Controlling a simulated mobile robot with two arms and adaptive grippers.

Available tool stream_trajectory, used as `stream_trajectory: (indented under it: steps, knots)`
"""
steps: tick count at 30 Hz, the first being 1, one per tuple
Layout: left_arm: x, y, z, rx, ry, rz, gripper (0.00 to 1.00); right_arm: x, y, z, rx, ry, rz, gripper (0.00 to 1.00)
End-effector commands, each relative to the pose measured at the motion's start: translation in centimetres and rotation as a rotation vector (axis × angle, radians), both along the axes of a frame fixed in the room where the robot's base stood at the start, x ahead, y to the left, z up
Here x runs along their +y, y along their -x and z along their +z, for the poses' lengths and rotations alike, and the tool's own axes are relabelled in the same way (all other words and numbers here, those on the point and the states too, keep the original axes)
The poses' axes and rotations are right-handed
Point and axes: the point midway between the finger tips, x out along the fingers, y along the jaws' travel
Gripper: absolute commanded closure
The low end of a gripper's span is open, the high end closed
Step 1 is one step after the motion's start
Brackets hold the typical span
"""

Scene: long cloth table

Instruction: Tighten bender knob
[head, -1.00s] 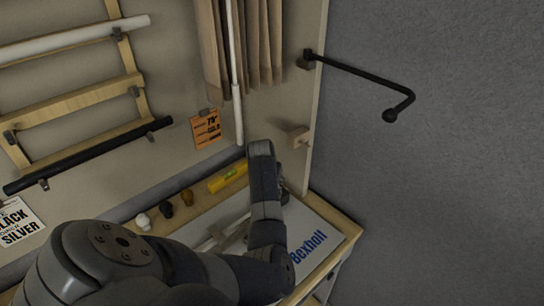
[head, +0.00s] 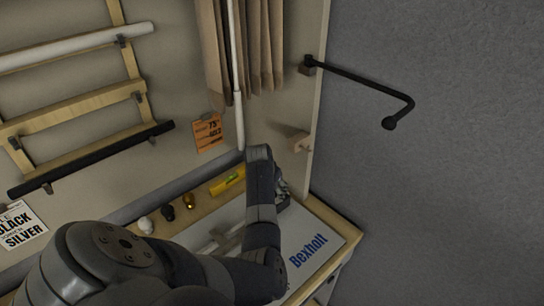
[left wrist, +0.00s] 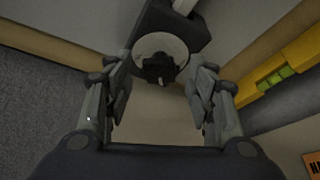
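In the left wrist view, a dark knob (left wrist: 158,67) stands in front of a pale round disc on a dark block (left wrist: 188,28). This looks like the bender's knob. My left gripper (left wrist: 161,82) is open, with one finger on each side of the knob and visible gaps between. I cannot tell how deep the knob sits between the fingers. In the head view, my left gripper (head: 282,192) shows only in part beside my arm, low over the board marked "Bexholt" (head: 316,243). My arm hides the knob there. My right gripper is not in view.
A yellow level (head: 228,181) and several small finials (head: 168,212) lie along the back of the table. A bent black rod (head: 362,80) juts from the panel's right edge. Curtains (head: 245,45) and a white rod hang above. Rods on a rack (head: 90,158) are at left.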

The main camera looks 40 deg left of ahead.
Motion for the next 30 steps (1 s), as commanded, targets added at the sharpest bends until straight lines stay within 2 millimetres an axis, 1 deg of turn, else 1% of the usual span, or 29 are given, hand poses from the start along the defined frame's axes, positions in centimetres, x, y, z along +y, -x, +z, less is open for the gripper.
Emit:
stream_trajectory:
  steps: [5,8,11,21,25,30]
  knots:
    - [0.0,0.0,0.0,0.000,0.001,0.000,0.49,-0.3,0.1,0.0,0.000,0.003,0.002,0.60]
    - [0.0,0.1,0.4,-0.001,0.000,0.001,0.49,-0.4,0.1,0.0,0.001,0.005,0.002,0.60]
    - [-0.1,0.4,1.2,-0.002,-0.002,0.000,0.49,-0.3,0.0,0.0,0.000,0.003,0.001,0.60]
    - [-0.8,2.1,5.6,-0.003,-0.002,0.000,0.49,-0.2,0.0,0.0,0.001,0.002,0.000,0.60]
    - [-0.9,2.5,6.6,0.000,0.000,0.000,0.49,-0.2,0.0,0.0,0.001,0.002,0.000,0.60]
    - [-1.0,2.7,6.9,0.000,0.001,0.000,0.49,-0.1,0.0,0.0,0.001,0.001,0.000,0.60]
